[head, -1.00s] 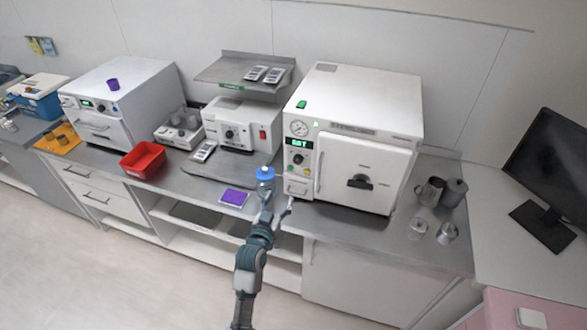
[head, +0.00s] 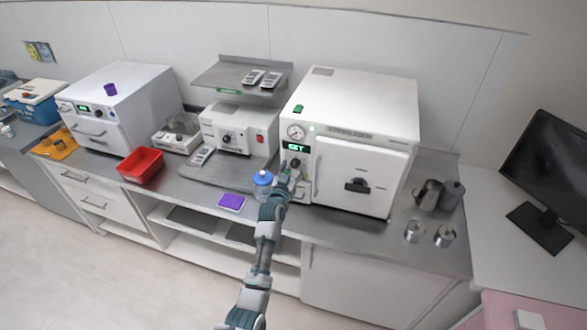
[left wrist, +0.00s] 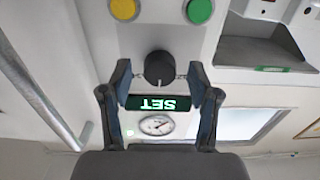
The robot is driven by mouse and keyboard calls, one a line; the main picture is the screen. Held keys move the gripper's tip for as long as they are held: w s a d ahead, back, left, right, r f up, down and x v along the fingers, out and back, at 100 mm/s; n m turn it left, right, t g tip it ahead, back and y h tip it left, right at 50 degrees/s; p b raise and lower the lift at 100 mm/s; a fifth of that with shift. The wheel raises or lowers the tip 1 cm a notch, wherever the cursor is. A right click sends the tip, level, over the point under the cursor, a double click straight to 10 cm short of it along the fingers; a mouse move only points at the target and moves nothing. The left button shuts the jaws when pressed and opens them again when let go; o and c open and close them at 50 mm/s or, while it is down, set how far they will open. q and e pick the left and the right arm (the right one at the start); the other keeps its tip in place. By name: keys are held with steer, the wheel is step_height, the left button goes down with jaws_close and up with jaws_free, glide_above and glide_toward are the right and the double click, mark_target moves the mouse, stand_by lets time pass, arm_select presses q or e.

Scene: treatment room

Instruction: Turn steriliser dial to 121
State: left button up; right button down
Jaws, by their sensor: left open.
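The white steriliser (head: 360,115) stands on the counter, its door shut. Its green display (head: 296,148) reads SET; the display also shows upside down in the left wrist view (left wrist: 159,103). The dark round dial (left wrist: 159,68) is just beyond the display in the left wrist view. My left gripper (left wrist: 159,76) is open, with one fingertip on each side of the dial and a gap visible on both sides. In the head view my left gripper (head: 288,178) is at the steriliser's control panel and partly hides it. My right gripper is not in view.
Yellow (left wrist: 124,8) and green (left wrist: 199,11) buttons sit beside the dial. A pressure gauge (head: 296,132) is above the display. A blue-capped jar (head: 262,184) stands close to my left arm. A purple pad (head: 231,202) lies on the counter near the front edge.

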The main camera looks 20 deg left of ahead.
arm_select(q)
steer(key=shift+w, duration=0.25)
steer(key=c, duration=1.2)
steer(key=shift+o, duration=0.2)
